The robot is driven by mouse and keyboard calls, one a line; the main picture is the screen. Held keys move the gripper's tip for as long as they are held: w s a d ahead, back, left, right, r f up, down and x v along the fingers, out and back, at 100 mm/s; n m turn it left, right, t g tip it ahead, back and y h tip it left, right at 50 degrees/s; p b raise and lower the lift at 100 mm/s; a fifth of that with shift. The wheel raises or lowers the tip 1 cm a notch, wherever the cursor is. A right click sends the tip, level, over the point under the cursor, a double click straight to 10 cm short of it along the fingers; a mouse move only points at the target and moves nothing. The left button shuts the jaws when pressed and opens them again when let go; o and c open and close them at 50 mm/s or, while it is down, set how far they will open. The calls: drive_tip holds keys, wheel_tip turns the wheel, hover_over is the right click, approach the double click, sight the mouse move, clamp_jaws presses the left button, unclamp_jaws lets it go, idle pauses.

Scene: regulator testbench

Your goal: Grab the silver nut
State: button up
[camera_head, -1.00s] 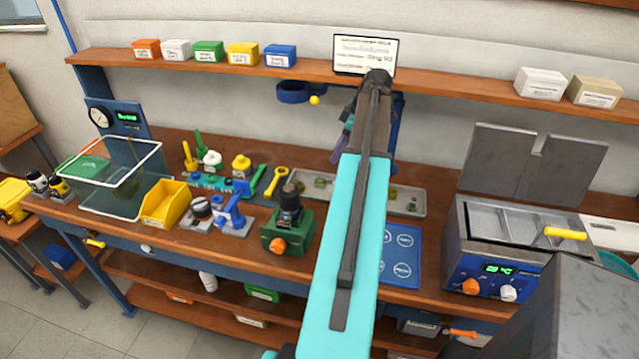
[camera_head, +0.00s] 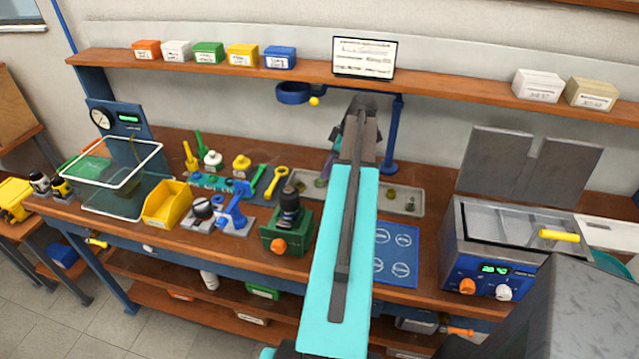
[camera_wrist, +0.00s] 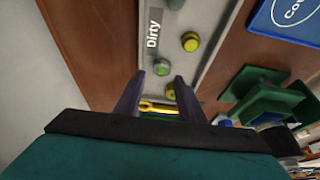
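No clearly silver nut can be told apart. A grey tray marked "Dirty" (camera_wrist: 160,12) holds small round parts; it also shows in the head view (camera_head: 420,208). In the wrist view, a grey-green round part (camera_wrist: 162,68) lies just beyond and between my fingertips. A yellow-green part (camera_wrist: 190,41) lies farther off to the right, and another yellowish part (camera_wrist: 171,91) lies partly hidden near the right finger. My gripper (camera_wrist: 159,80) is open, its two dark fingers apart with nothing held. In the head view my arm hides part of the tray.
A blue mat (camera_head: 398,250) lies in front of the tray. A green fixture (camera_head: 288,232) stands to its left, a heated bath (camera_head: 505,250) to its right. A blue stand (camera_head: 392,150) rises behind. A yellow wrench (camera_head: 277,181) lies left of the tray.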

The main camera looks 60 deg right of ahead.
sight(320, 181)
drive_tip(key=shift+p+x, duration=1.05)
drive_tip(key=shift+x, duration=0.35)
drive_tip(key=shift+p+x, duration=0.35)
drive_tip(key=shift+x, duration=0.85)
drive_tip(key=shift+s+a, duration=0.1)
drive_tip(key=shift+s, duration=0.1)
drive_tip(key=c, duration=0.8)
drive_tip(key=shift+c, duration=0.2)
drive_tip(key=shift+r, duration=0.15)
